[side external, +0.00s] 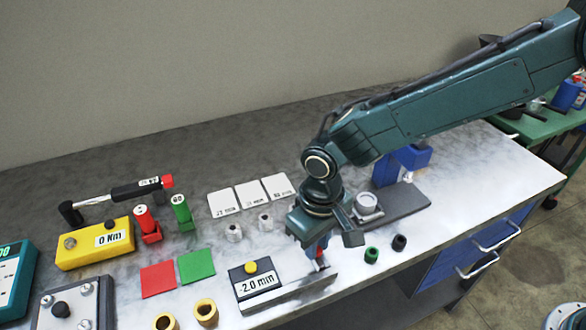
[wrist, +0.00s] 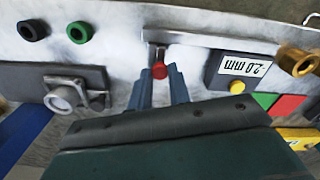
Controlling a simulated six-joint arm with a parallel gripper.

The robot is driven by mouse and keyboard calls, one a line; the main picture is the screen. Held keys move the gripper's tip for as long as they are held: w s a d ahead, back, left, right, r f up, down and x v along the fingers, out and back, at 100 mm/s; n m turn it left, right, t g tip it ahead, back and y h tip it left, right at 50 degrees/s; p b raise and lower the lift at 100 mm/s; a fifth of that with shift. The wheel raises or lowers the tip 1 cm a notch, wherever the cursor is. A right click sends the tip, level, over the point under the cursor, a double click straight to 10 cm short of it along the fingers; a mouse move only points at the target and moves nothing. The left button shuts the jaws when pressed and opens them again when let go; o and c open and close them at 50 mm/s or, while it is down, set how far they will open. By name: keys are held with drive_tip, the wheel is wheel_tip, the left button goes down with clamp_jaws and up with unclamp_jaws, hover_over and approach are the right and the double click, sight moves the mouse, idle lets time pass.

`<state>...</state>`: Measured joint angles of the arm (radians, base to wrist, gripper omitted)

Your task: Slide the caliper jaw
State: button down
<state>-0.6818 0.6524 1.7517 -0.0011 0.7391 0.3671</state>
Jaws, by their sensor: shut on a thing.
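The caliper's metal bar (side external: 290,294) lies along the bench's front edge, and it runs across the top of the wrist view (wrist: 225,42). Its dark display box (side external: 256,281) has a yellow button (side external: 251,267) and reads -2.0 mm. The caliper jaw with its red knob (wrist: 159,71) stands near one end of the bar. My gripper (side external: 318,257) is down at this end, its blue fingers (wrist: 158,84) on either side of the red knob and shut on it. The fingers partly hide the jaw in the side view.
A grey base with a round metal cup (side external: 367,206) and a blue column stands right of my gripper. Green (side external: 371,255) and black (side external: 399,242) rings lie near the front edge. Brass rings (side external: 206,312), red and green squares (side external: 196,265) and a yellow 0 Nm box (side external: 95,244) are to the left.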

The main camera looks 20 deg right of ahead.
sight(320, 248)
drive_tip(key=shift+d, duration=0.3)
drive_tip(key=c, duration=1.3)
unclamp_jaws()
drive_tip(key=shift+a+r, duration=0.1)
drive_tip(key=shift+r, duration=0.45)
wheel_tip(320, 248, up, 13)
